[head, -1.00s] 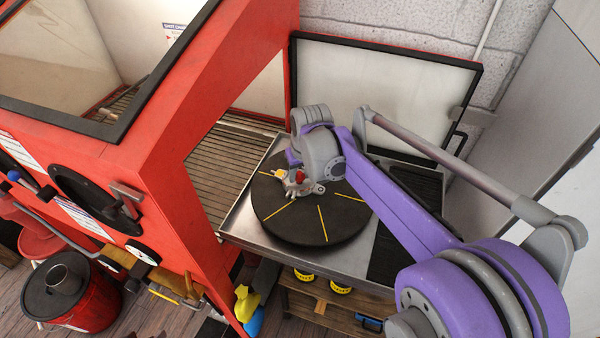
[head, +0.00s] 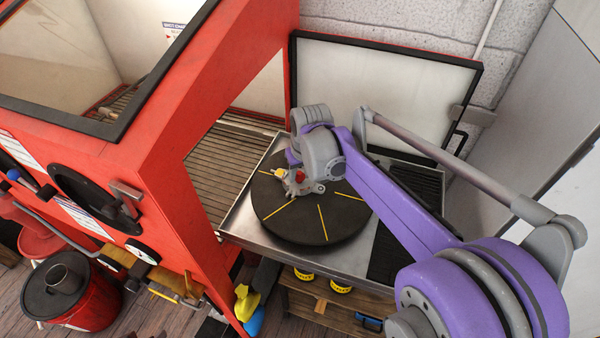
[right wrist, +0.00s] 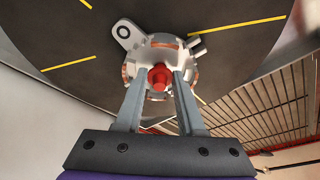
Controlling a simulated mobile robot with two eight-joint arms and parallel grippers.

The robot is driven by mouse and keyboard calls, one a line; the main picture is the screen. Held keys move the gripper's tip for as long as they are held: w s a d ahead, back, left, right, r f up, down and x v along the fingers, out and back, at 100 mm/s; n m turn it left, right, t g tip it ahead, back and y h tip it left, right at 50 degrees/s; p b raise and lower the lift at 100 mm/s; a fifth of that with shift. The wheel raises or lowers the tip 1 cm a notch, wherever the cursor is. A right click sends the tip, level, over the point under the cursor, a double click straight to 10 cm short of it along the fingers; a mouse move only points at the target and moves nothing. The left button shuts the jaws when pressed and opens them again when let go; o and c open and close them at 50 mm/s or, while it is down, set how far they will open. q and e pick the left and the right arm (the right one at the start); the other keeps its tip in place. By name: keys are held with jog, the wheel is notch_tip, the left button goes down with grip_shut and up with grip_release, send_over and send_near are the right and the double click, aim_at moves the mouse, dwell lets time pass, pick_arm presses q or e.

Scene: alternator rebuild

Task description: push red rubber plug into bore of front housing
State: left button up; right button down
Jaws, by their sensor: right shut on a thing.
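The front housing (right wrist: 192,54) is a silvery casting with lugs, lying on a black turntable marked with yellow lines. In the head view the housing (head: 319,188) is partly covered by my right arm. The red rubber plug (right wrist: 159,77) is between the fingertips of my right gripper (right wrist: 160,80), which is shut on it over the middle of the housing. In the head view the plug (head: 300,177) shows as a small red spot at the housing. The bore is hidden behind the plug, and I cannot tell how deep the plug sits. My left gripper is not in view.
The turntable (head: 345,222) stands on a metal tray (head: 236,222) outside the open side of a red blast cabinet (head: 165,150). The cabinet's open door (head: 385,95) stands behind. A red bucket (head: 95,303) is on the floor at left.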

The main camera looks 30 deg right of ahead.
aim_at(300, 174)
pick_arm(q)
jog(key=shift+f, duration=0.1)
pick_arm(e)
jog(key=shift+f, duration=0.15)
dwell(0.4)
jog(key=c, duration=0.8)
grip_release()
jog(key=shift+c, duration=0.2)
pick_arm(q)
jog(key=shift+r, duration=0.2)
pick_arm(e)
jog(key=shift+r, duration=0.25)
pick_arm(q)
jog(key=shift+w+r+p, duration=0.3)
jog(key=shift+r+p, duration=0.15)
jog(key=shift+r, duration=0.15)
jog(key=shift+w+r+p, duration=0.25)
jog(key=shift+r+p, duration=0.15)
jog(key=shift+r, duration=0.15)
pick_arm(e)
jog(key=shift+r, duration=1.55)
jog(key=o, duration=0.6)
jog(key=shift+c, duration=0.2)
